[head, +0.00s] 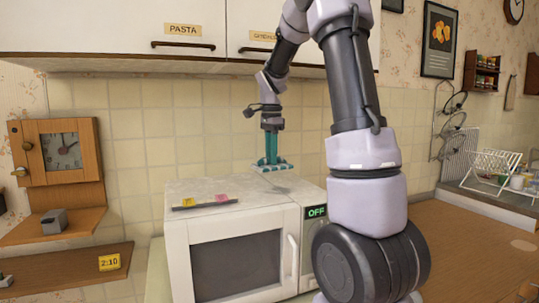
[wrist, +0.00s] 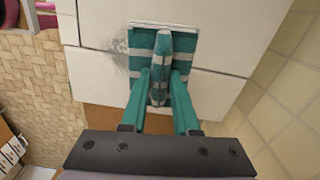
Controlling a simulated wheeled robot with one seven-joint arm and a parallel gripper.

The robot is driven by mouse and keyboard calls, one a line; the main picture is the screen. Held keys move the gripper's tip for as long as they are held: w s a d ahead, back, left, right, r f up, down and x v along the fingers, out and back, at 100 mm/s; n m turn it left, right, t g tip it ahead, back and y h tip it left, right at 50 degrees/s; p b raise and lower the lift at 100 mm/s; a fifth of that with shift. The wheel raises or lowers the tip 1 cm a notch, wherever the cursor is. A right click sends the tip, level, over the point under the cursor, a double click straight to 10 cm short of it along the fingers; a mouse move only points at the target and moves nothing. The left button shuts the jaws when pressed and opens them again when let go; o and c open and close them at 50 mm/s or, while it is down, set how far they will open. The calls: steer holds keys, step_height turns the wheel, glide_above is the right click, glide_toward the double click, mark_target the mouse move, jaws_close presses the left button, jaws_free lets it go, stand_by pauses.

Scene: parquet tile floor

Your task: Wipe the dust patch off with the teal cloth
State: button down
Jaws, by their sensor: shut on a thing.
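The teal cloth (head: 284,167) with grey stripes hangs from my gripper (head: 271,158), over the right back part of the white microwave's top (head: 235,188). In the wrist view the cloth (wrist: 160,48) has a raised middle fold, pinched between the teal fingers of my gripper (wrist: 160,88). Its flat parts spread to both sides. The dust patch (wrist: 118,50) is a grey smudge on the white surface, just left of the cloth and partly running up to its edge. The cloth may hide more of it. I cannot tell if the cloth touches the surface.
A dark strip with a yellow and a pink piece (head: 205,202) lies on the microwave top, left of the cloth. Cabinets (head: 120,28) hang above, and the tiled wall (head: 215,120) stands behind. A wooden clock (head: 62,150) is at left, a white dish rack (head: 492,170) at right.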

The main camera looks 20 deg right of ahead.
steer(key=shift+f, duration=2.1)
steer(key=shift+f, duration=0.1)
